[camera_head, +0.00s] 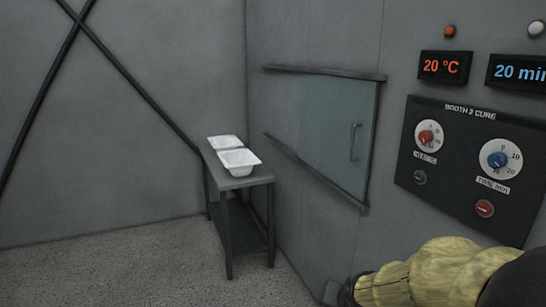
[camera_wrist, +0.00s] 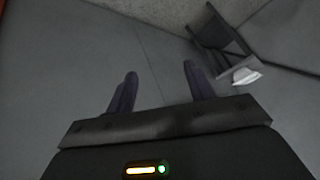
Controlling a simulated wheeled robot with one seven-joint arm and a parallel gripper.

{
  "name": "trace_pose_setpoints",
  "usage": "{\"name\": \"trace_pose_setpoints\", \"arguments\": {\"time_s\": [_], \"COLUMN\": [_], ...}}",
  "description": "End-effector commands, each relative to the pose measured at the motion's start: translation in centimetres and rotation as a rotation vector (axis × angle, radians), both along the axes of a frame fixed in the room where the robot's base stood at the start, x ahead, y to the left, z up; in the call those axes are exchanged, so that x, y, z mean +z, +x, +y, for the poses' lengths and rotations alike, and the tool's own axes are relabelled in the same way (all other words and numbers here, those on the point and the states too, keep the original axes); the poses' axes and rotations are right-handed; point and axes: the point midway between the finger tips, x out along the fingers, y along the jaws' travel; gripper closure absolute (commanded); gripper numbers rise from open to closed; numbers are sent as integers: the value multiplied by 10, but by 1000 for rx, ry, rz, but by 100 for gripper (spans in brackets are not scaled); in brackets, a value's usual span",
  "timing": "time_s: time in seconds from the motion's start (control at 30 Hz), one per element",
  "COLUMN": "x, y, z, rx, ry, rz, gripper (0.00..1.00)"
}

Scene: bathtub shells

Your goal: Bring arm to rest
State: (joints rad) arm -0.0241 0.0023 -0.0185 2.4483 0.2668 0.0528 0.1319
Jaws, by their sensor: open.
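My gripper (camera_wrist: 160,76) shows in the wrist view with its two dark fingers spread apart and nothing between them. Beyond the fingers is plain grey wall. In the head view my arm, in a yellowish sleeve, shows at the bottom right, below the control panel; the gripper's fingers cannot be made out there.
A sliding glass hatch (camera_head: 335,125) is in the right wall. A control panel (camera_head: 465,165) with knobs is at right. The floor at left is clear.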

Motion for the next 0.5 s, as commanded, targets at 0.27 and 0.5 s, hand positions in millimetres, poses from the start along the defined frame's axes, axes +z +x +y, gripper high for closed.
{"name": "trace_pose_setpoints", "arguments": {"time_s": [0.27,0.5], "x": [-54,-25], "y": [-89,-102], "z": [-3,-5], "rx": [308,356], "ry": [-160,-185], "rz": [351,404], "gripper": [46,46]}}
